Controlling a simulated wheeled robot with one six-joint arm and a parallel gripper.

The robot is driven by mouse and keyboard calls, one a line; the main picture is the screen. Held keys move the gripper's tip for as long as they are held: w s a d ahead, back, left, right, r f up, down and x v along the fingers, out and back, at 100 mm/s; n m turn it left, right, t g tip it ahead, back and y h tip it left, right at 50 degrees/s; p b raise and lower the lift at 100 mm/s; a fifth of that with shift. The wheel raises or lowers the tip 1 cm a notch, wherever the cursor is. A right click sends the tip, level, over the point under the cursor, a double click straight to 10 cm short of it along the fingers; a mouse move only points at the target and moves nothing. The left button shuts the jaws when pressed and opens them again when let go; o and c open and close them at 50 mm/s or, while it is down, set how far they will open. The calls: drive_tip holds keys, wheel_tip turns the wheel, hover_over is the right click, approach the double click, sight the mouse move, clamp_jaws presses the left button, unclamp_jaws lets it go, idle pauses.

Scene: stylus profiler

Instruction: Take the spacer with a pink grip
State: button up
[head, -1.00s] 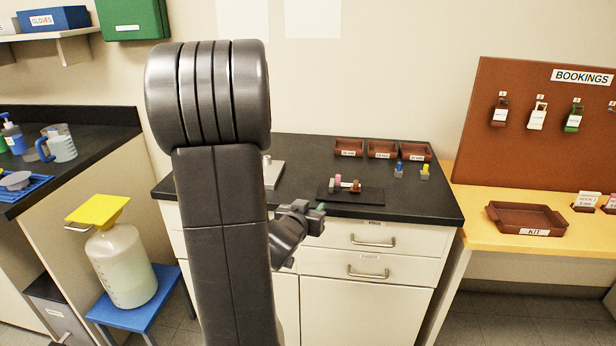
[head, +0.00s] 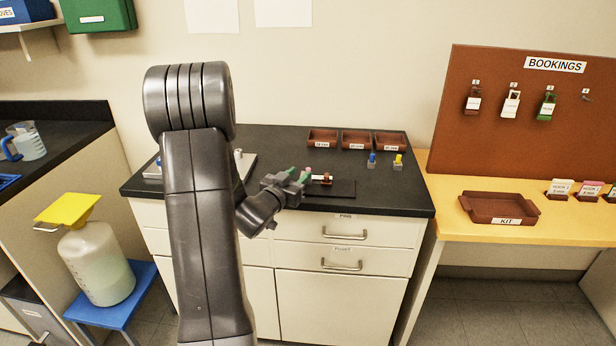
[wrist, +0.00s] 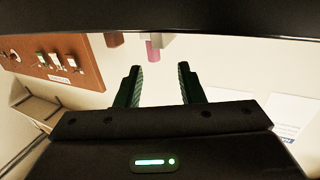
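The pink-grip spacer (head: 307,171) stands on a dark block on the black counter, partly hidden by my gripper in the head view. In the wrist view its pink grip (wrist: 153,50) shows just beyond and between my fingers. My gripper (head: 297,175) is over the counter's front part, its green-padded fingers near the spacer. In the wrist view my gripper (wrist: 161,78) is open with nothing between the fingers. A brown-grip piece (head: 326,179) stands right of the pink one, and a pale piece sits beside it in the wrist view (wrist: 167,40).
Blue (head: 372,160) and yellow (head: 398,161) pieces stand further right on the counter. Several brown labelled trays (head: 357,140) line the back. A brown KIT tray (head: 499,208) is on the yellow table to the right.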

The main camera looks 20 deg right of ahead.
sight(308, 169)
drive_tip(key=x, duration=0.2)
drive_tip(key=p+x, duration=0.1)
drive_tip(key=x, duration=0.2)
drive_tip(key=shift+s+d+f, duration=0.2)
drive_tip(key=shift+d, duration=0.1)
clamp_jaws()
